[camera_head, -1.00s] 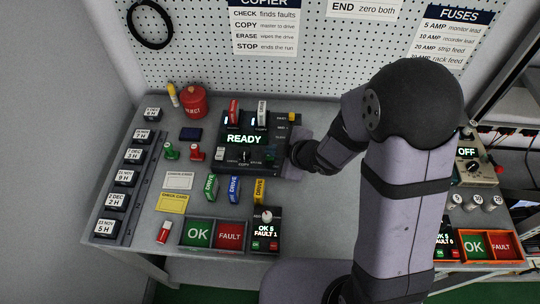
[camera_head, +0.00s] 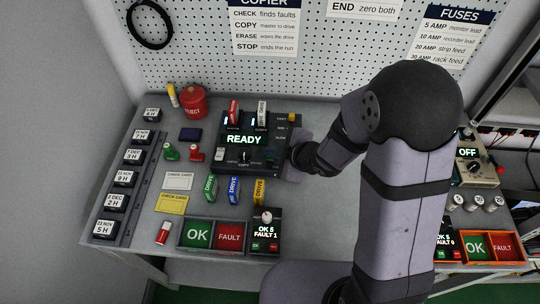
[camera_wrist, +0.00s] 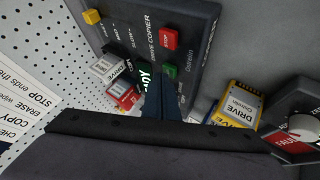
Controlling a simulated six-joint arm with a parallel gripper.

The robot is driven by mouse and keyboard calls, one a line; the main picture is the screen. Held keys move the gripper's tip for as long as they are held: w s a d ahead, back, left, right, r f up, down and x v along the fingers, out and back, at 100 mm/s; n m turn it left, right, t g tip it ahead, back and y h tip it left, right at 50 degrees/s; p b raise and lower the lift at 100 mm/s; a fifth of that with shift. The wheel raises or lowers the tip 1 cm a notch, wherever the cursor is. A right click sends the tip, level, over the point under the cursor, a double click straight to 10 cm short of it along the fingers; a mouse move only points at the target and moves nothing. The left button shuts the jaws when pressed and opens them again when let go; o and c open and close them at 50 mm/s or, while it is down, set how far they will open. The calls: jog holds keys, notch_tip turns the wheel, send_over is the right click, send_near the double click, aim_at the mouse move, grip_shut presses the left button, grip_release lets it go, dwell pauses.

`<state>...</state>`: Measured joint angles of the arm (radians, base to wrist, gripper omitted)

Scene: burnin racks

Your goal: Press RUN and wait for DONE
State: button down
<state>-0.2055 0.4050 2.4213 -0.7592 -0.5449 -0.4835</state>
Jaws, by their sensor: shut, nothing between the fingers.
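The drive copier (camera_head: 227,187) is a black box on the bench, with a lit display (camera_head: 244,140) that reads READY. In the wrist view, a green button (camera_wrist: 172,68) and a red STOP button (camera_wrist: 168,40) stand on its face. I cannot read a label on the green button. My gripper (camera_wrist: 166,80) is shut and empty, its dark fingertips right by the green button. Whether they touch it I cannot tell. The fingers cover part of the display in the wrist view. In the head view my wrist is at the copier's right edge and the fingertips cannot be made out.
A red drive (camera_head: 234,111) and a white drive (camera_head: 262,112) stand at the copier's back. Green, blue and yellow drives (camera_head: 259,191) lie in front. OK (camera_head: 197,235) and FAULT (camera_head: 230,236) trays and a small tester (camera_head: 266,232) stand at the bench's front. A red reject bin (camera_head: 194,102) is back left.

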jog(key=shift+f, duration=0.2)
dwell(0.5)
jog(key=shift+r+p, duration=0.75)
jog(key=shift+r, duration=0.15)
notch_tip(320, 180, up, 5)
jog(key=p, duration=0.4)
jog(key=shift+p, duration=0.4)
dwell(0.4)
